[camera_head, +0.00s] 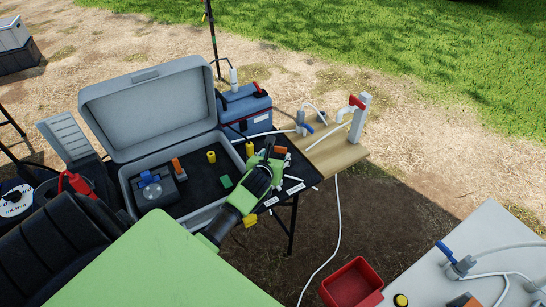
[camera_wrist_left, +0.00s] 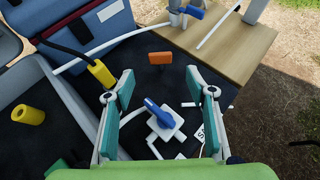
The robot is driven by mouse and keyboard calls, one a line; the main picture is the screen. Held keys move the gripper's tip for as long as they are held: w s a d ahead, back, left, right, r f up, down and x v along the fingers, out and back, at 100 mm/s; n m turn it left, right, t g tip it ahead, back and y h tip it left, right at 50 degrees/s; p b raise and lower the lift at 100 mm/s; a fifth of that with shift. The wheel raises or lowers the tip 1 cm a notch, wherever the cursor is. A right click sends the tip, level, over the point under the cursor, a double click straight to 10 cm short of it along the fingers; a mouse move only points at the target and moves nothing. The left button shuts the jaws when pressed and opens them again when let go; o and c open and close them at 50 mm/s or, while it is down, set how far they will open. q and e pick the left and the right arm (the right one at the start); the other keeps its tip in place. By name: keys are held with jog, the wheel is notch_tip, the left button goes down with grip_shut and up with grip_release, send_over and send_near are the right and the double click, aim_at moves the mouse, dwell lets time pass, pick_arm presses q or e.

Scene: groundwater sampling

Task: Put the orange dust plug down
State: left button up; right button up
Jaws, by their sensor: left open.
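The orange dust plug (camera_head: 281,150) lies on the black mat (camera_head: 300,172) to the right of the grey case. In the left wrist view the orange plug (camera_wrist_left: 160,58) rests on the mat near the wooden board, beyond my fingertips and apart from them. My left gripper (camera_head: 268,157) is over the mat. In the wrist view its two green-padded fingers (camera_wrist_left: 162,88) are spread wide with nothing held. A white valve with a blue handle (camera_wrist_left: 160,115) lies on the mat below and between the fingers. My right gripper is not in view.
The open grey case (camera_head: 152,105) holds a yellow plug (camera_head: 211,156) and other parts. A blue box (camera_head: 245,108) stands behind the mat. The wooden board (camera_head: 340,152) carries a tap with a red handle (camera_head: 357,102). A red bin (camera_head: 352,285) is at lower right.

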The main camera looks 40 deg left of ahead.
pick_arm(q)
jog(key=shift+v, duration=1.05)
